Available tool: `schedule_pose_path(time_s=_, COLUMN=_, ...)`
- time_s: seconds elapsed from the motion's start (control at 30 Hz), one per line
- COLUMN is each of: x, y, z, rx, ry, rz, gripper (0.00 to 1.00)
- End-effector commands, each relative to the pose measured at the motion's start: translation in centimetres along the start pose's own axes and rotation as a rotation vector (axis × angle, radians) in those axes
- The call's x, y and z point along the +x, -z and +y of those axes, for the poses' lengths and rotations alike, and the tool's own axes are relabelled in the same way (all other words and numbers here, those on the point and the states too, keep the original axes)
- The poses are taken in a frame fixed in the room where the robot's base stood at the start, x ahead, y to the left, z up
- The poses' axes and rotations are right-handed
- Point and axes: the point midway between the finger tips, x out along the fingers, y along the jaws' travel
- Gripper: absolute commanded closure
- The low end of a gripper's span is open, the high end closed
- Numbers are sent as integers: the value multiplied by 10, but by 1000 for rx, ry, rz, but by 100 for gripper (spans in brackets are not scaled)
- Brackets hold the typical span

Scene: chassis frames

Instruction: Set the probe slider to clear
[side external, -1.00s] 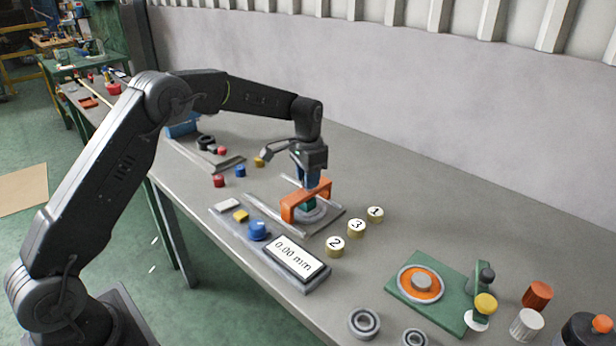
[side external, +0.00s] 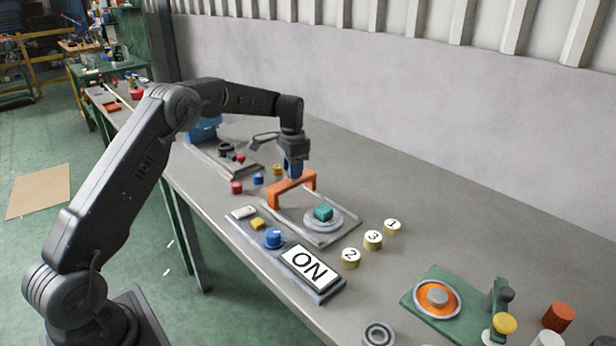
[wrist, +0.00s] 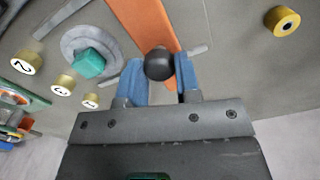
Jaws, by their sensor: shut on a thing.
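The orange bridge-shaped probe slider (side external: 278,191) straddles the grey rails (side external: 343,233) near their far left end. A teal block (side external: 323,213) sits on a round grey disc (side external: 323,224) between the rails, clear of the bridge. My gripper (side external: 291,172) is over the bridge. In the wrist view its blue fingers (wrist: 161,78) are shut on a round black knob (wrist: 159,63) on top of the orange bridge (wrist: 143,20). The teal block (wrist: 90,62) also shows there, to the left of the bridge.
A blue knob (side external: 273,238), a yellow button (side external: 257,223) and a white switch (side external: 243,212) line the front panel. Several numbered brass knobs (side external: 373,240) stand right of the rails. A green fixture (side external: 415,299) is farther right. Small coloured knobs (side external: 258,179) stand left of the bridge.

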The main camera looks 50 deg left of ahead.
Motion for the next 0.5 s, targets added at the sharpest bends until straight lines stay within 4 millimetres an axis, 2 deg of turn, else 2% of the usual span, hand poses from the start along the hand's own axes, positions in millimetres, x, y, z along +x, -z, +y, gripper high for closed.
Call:
schedule_pose_path(time_s=0.1, x=-1, y=-1, z=-7, rx=0, ry=3, rz=5, gripper=100)
schedule_pose_path(time_s=0.37, x=-1, y=-2, z=-10, rx=-1, ry=7, rz=6, gripper=100)
schedule_pose_path(time_s=0.4, x=-1, y=-2, z=-10, rx=-2, ry=8, rz=6, gripper=66)
schedule_pose_path(time_s=0.5, x=-1, y=-2, z=-10, rx=-2, ry=8, rz=5, gripper=57)
